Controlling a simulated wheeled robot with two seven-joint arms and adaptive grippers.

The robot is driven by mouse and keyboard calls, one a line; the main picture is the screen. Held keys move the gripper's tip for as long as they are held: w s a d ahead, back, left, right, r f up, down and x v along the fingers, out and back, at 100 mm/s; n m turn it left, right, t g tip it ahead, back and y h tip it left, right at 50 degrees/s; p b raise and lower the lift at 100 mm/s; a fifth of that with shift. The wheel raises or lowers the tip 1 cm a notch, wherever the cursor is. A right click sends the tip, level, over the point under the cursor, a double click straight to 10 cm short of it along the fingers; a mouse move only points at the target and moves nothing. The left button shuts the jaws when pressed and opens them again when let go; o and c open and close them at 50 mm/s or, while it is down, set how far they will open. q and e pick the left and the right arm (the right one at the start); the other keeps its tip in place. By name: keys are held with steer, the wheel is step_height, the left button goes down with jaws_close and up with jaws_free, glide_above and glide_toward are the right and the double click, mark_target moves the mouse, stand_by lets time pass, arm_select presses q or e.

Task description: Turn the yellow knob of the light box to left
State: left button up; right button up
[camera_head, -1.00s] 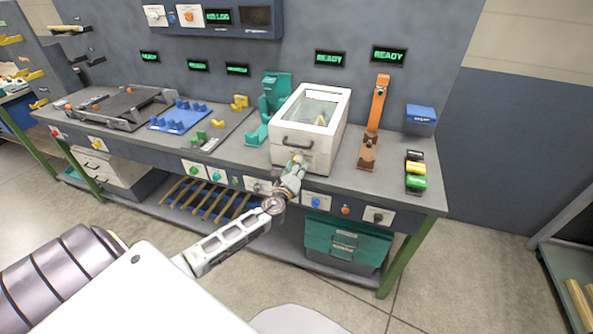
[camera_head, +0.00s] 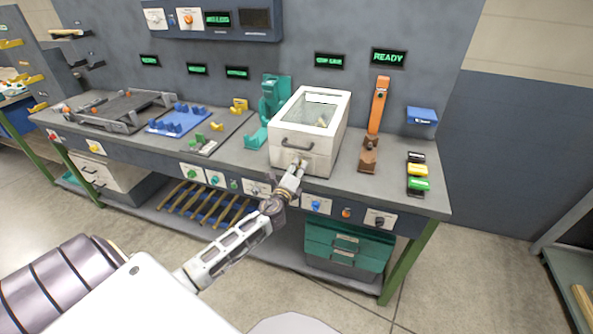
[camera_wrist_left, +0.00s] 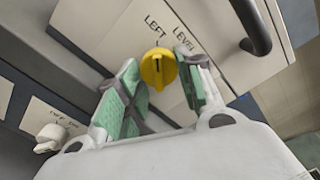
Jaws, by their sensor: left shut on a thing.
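The light box (camera_head: 310,135) is a white box with a glass window in its lid and a dark handle on its front, standing on the bench. Its yellow knob (camera_wrist_left: 158,68) is on the front panel, beside the printed words LEFT and LEVEL, with a dark mark on its face. My left gripper (camera_wrist_left: 165,85) has its green-padded fingers on either side of the knob and is shut on it. In the head view my left gripper (camera_head: 297,168) is at the box's lower front and largely hides the knob. My right gripper is not in view.
An orange stand (camera_head: 376,115) is right of the box, and a teal fixture (camera_head: 272,105) is left of it. Colored blocks (camera_head: 417,172) lie near the bench's right end. The dark handle (camera_wrist_left: 250,27) is close to the fingers. Switches line the bench front.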

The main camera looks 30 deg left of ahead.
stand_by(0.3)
arm_select(q)
steer(key=o, duration=1)
steer(key=shift+a, duration=0.1)
steer(key=shift+o, duration=0.2)
steer(key=shift+s, duration=0.15)
steer(key=v, duration=1.1)
steer(key=shift+s+d, duration=0.25)
steer(key=shift+s, duration=0.1)
steer(key=shift+n, duration=0.3)
